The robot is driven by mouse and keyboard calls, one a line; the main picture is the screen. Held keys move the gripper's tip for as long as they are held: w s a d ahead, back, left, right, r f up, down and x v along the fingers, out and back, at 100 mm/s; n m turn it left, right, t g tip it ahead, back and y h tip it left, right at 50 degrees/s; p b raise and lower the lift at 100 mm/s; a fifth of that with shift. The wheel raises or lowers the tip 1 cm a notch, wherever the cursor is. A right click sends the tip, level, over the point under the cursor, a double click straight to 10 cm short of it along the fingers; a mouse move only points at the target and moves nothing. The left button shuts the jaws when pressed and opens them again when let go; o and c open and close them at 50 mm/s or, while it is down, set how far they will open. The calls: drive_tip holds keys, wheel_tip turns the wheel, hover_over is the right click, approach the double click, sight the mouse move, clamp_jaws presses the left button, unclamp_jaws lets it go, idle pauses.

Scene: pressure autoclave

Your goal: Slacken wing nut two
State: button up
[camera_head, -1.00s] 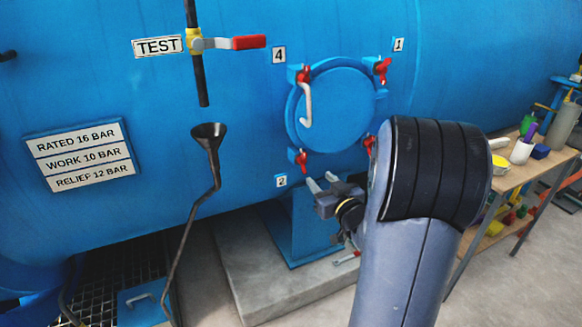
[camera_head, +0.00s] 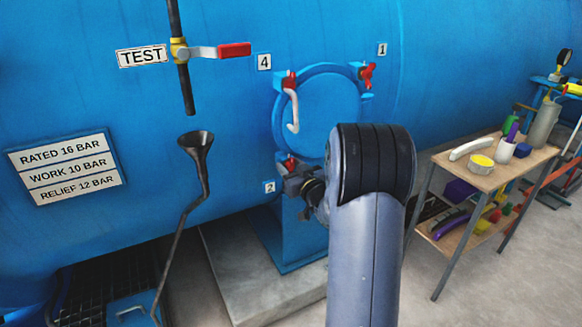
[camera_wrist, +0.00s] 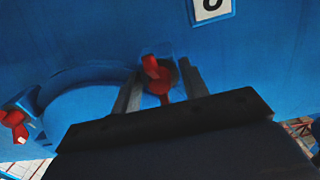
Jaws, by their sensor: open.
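Wing nut two (camera_head: 290,164) is a red wing nut on the lower left edge of the round blue cover, beside the label 2 (camera_head: 269,187). In the head view it is partly hidden by my gripper (camera_head: 291,178). In the wrist view the red nut (camera_wrist: 158,76) shows between the two fingers of my gripper (camera_wrist: 161,88). The fingers are open, one on each side of the nut. I cannot tell whether either finger touches it.
The blue cover (camera_head: 318,107) has red wing nuts near labels 4 (camera_head: 290,80) and 1 (camera_head: 367,74). A white hook-shaped handle (camera_head: 293,112) hangs at the upper left one. Another red nut (camera_wrist: 14,122) shows in the wrist view. A table (camera_head: 457,177) stands right.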

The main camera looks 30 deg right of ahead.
drive_tip(key=shift+c, duration=0.5)
clamp_jaws()
